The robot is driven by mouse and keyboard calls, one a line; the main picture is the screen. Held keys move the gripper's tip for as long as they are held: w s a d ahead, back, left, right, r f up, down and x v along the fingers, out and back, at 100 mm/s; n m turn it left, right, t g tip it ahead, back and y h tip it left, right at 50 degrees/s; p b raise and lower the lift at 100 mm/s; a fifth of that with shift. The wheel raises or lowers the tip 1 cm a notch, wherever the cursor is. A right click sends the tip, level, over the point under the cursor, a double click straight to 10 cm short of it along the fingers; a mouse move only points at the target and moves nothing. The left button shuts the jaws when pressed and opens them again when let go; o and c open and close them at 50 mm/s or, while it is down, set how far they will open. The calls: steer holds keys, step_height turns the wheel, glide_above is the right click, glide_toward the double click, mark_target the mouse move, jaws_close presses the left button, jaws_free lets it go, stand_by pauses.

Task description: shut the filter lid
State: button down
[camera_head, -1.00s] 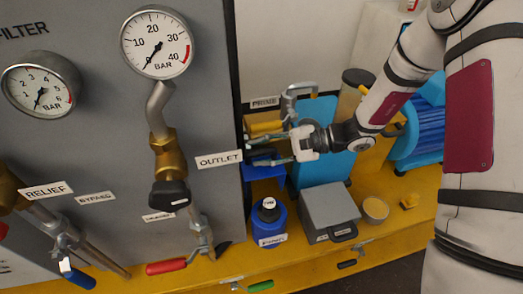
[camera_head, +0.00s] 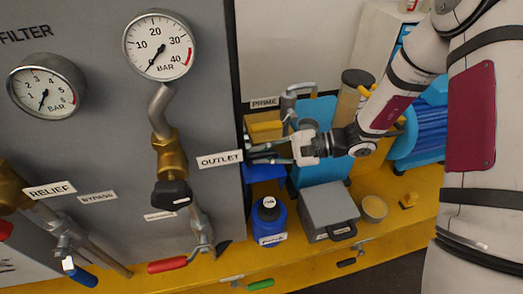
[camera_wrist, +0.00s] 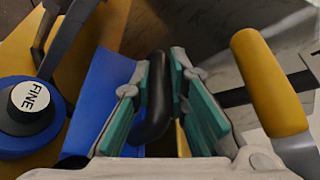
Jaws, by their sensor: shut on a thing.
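My gripper (camera_head: 272,150) reaches left beside the OUTLET label, at the edge of the grey panel. In the wrist view its teal-padded fingers (camera_wrist: 163,76) are shut on a black handle (camera_wrist: 151,115), a rounded bar between the pads. A blue surface (camera_wrist: 97,105) lies to the left of the fingers; in the head view a blue part (camera_head: 264,172) shows just under the gripper. The fingers and the panel hide most of what the handle belongs to, so I cannot tell the lid's outline or how far open it is.
A yellow part (camera_head: 264,130) and a bent metal pipe (camera_head: 290,98) are close above my gripper. A yellow grip (camera_wrist: 268,82) stands right of the fingers. Below are a blue bottle (camera_head: 270,232) and a grey box (camera_head: 328,208). A blue plate (camera_head: 318,172) stands behind.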

steer(key=s+d+f+n+y+p, duration=0.2)
steer(key=s+f+n+p, duration=0.2)
steer(key=s, duration=0.4)
steer(key=s+d+f+n+t+y+p, duration=0.1)
steer(key=s+d+f+n+y+p, duration=0.1)
steer(key=s+f+n+p, duration=0.3)
steer(key=shift+s+d+f+n+y, duration=0.45)
steer(key=shift+s+f+n, duration=0.5)
steer(key=shift+s+n, duration=0.85)
steer(key=shift+f, duration=0.15)
steer(key=c, duration=1.7)
jaws_free()
steer(key=shift+s, duration=0.1)
steer(key=shift+o, duration=0.7)
steer(key=d+f, duration=0.2)
steer(key=d, duration=0.9)
steer(key=shift+s+d, duration=0.35)
steer(key=shift+d, duration=0.05)
steer(key=shift+r, duration=0.1)
